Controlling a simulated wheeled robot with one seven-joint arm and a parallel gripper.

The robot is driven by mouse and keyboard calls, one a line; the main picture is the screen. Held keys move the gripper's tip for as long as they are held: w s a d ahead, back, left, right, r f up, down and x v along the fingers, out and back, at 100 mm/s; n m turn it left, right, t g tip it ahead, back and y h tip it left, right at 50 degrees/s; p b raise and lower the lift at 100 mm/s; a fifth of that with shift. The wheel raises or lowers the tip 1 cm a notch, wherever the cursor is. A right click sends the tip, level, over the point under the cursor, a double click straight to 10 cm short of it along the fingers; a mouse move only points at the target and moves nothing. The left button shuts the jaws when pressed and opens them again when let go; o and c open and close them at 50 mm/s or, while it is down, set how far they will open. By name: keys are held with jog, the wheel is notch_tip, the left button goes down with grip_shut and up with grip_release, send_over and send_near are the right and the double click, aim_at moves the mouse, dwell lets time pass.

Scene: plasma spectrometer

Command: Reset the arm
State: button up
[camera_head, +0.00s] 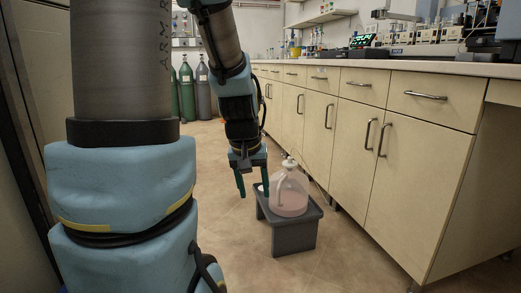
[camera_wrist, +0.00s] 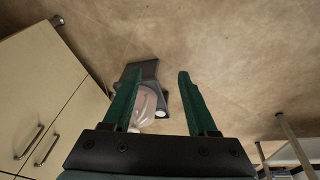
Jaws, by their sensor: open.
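My gripper (camera_head: 253,189) hangs from my arm in the middle of the head view, fingers pointing down, open with nothing between the fingers. In the wrist view my gripper (camera_wrist: 158,92) shows two green fingers spread apart. A clear plastic jug (camera_head: 290,192) with a white cap and pinkish liquid stands upright on a small grey stool (camera_head: 294,237), just right of my gripper. In the wrist view the jug (camera_wrist: 148,104) is partly hidden by the left finger, with the stool (camera_wrist: 147,70) around it.
Beige cabinets (camera_head: 330,125) with a countertop run along the right, carrying lab instruments (camera_head: 363,42). Several gas cylinders (camera_head: 203,92) stand at the back. The floor (camera_head: 345,262) in front of the stool is clear.

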jog(key=s+a+f+g+y+p, duration=0.1)
jog(key=s+a+p, duration=0.1)
jog(key=s+a, duration=0.35)
notch_tip(320, 180, up, 37)
jog(key=p, duration=3.7)
jog(key=shift+s+d+r, duration=0.2)
jog(key=shift+s, duration=0.15)
jog(key=shift+c, duration=0.2)
